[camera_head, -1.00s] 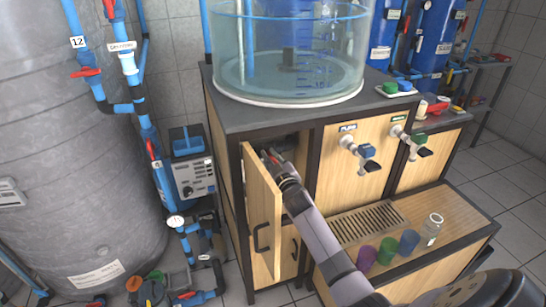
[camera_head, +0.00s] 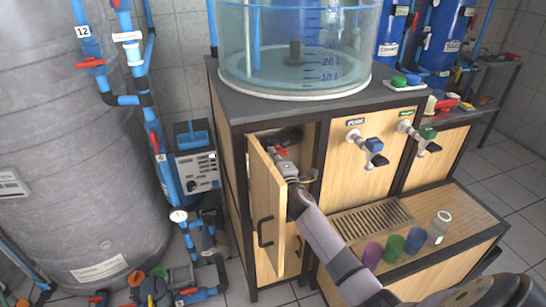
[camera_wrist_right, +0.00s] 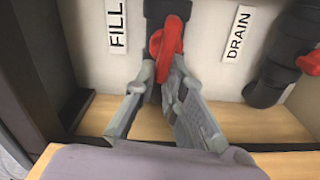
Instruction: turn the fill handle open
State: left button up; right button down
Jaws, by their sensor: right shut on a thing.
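The red fill handle (camera_wrist_right: 168,40) is beside the "FILL" label (camera_wrist_right: 116,24) in the right wrist view. It sits on a dark valve body and points roughly up and down in that picture. My right gripper (camera_wrist_right: 160,82) is shut on its lower end, one finger on each side. In the head view, my right gripper (camera_head: 284,165) is inside the open cabinet, and a bit of the red handle (camera_head: 281,151) shows at its tips. Much of the valve is hidden there. My left gripper is not in view.
The open cabinet door (camera_head: 266,215) stands just left of my right arm. A second red handle (camera_wrist_right: 309,62) is by the "DRAIN" label (camera_wrist_right: 237,34). A clear tank (camera_head: 300,75) stands on top.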

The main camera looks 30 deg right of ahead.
jog(key=shift+f+n, duration=0.25)
jog(key=shift+n, duration=0.55)
jog(key=c, duration=1.7)
grip_release()
jog(key=shift+o, duration=0.2)
jog(key=v, duration=1.2)
jog(key=shift+f, duration=0.1)
